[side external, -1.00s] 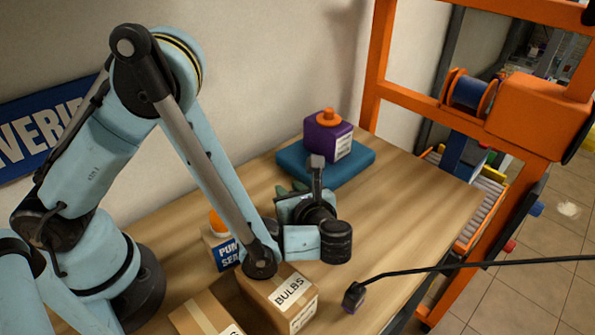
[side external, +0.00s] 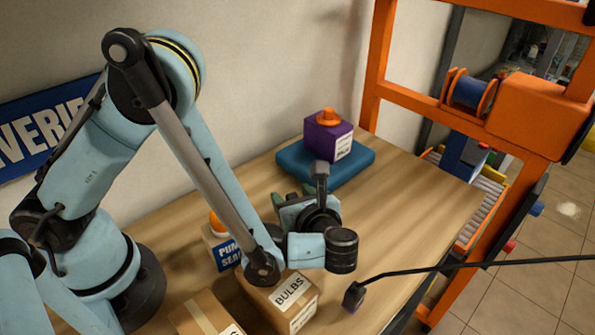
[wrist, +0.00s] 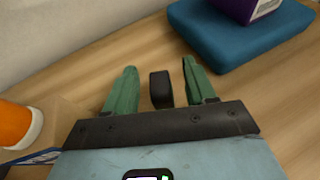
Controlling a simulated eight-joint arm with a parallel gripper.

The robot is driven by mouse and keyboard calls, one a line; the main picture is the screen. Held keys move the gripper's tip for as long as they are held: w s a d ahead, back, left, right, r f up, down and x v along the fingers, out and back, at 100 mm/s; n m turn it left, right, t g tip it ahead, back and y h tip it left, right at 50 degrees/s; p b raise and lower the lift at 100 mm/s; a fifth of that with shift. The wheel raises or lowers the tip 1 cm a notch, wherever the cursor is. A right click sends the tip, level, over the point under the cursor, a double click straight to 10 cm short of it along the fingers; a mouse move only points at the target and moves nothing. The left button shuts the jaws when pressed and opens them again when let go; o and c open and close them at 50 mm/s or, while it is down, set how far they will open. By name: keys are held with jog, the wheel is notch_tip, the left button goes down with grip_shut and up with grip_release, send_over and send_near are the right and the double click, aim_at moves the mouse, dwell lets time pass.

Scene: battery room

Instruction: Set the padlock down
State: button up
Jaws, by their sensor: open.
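My gripper (wrist: 159,66) is open, with its two green fingers apart and pointing down at the wooden table. A small dark block (wrist: 161,88), which looks like the padlock, sits between the fingers. A gap shows on each side of it, so neither finger appears to touch it. Its lower part is hidden, and I cannot tell for sure whether it rests on the table. In the side view my gripper (side external: 293,194) is low over the table, in front of the blue pad, and its wrist hides the dark block.
A blue pad (side external: 292,163) carries a purple container (side external: 322,141) with an orange cap. An orange-capped container (side external: 215,240) and a cardboard box labelled BULBS (side external: 280,310) stand close to my wrist. The table's right part (side external: 430,195) is clear. An orange frame (side external: 490,235) stands beyond its edge.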

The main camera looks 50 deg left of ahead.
jog(key=v, duration=0.4)
notch_tip(320, 180, up, 6)
jog(key=s+a+r+n+t+h, duration=0.1)
jog(key=a+n+h, duration=1)
jog(key=n, duration=1.1)
notch_tip(320, 180, up, 2)
jog(key=shift+s+r+t+h, duration=0.1)
jog(key=shift+s+t+h, duration=0.3)
jog(key=shift+s+h, duration=0.4)
